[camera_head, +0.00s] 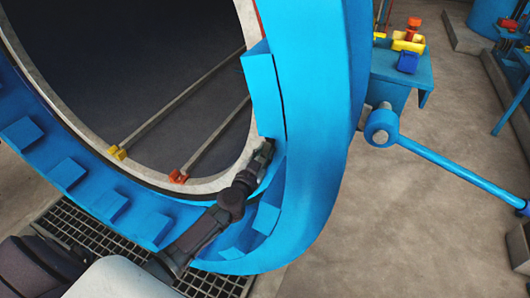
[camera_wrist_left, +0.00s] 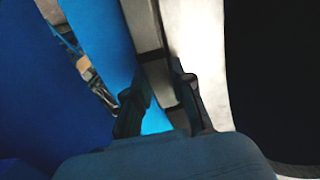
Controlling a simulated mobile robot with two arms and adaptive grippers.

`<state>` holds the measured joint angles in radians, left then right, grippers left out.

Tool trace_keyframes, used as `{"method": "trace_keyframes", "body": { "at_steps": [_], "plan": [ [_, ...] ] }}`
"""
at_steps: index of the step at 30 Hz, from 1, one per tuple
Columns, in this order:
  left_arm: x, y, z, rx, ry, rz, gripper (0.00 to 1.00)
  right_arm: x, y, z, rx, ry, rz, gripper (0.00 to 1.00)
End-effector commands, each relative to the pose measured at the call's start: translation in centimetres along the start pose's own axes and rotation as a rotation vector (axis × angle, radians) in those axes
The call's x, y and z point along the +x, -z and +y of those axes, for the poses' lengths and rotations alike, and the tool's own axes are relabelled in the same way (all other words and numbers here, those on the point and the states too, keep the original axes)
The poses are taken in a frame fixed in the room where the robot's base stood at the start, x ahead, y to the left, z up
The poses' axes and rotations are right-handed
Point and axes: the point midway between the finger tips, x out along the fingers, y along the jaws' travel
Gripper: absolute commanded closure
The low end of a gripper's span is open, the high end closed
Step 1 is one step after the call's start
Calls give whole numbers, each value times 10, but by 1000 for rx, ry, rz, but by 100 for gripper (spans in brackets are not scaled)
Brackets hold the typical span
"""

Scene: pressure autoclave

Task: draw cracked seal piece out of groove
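The autoclave's round mouth has a pale metal rim (camera_head: 210,184) inside a blue toothed outer ring (camera_head: 312,120). My left gripper (camera_head: 266,150) reaches to the lower right of the rim, between the pale face and the blue ring. In the left wrist view my left gripper (camera_wrist_left: 158,80) has its two dark fingers apart. A narrow grey-brown strip (camera_wrist_left: 158,78), crossed by dark lines, runs between them along the pale rim's edge, possibly the seal piece in its groove. I cannot tell whether the fingers touch it. My right gripper is not in view.
Two rails run into the dark chamber, ending in a yellow block (camera_head: 117,152) and a red block (camera_head: 178,176). A floor grating (camera_head: 75,235) lies below. A blue bench (camera_head: 405,70) with coloured parts and a blue bar (camera_head: 450,167) stand right.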

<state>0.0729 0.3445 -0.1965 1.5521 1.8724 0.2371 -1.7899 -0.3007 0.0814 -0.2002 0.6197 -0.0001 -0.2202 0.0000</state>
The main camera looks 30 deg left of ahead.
Motion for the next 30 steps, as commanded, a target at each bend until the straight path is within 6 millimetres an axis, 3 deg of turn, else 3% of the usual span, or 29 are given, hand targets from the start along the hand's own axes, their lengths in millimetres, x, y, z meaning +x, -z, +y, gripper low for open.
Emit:
{"method": "trace_keyframes", "body": {
  "at_steps": [2, 10, 30],
  "plan": [
    [0, 0, 0, 0, -1, 0, 100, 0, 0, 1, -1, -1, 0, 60],
    [-2, 0, 0, 0, -1, 0, 100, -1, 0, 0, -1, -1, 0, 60],
    [-29, -1, 0, 1, -1, -2, 100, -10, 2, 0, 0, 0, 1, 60]
  ]
}}
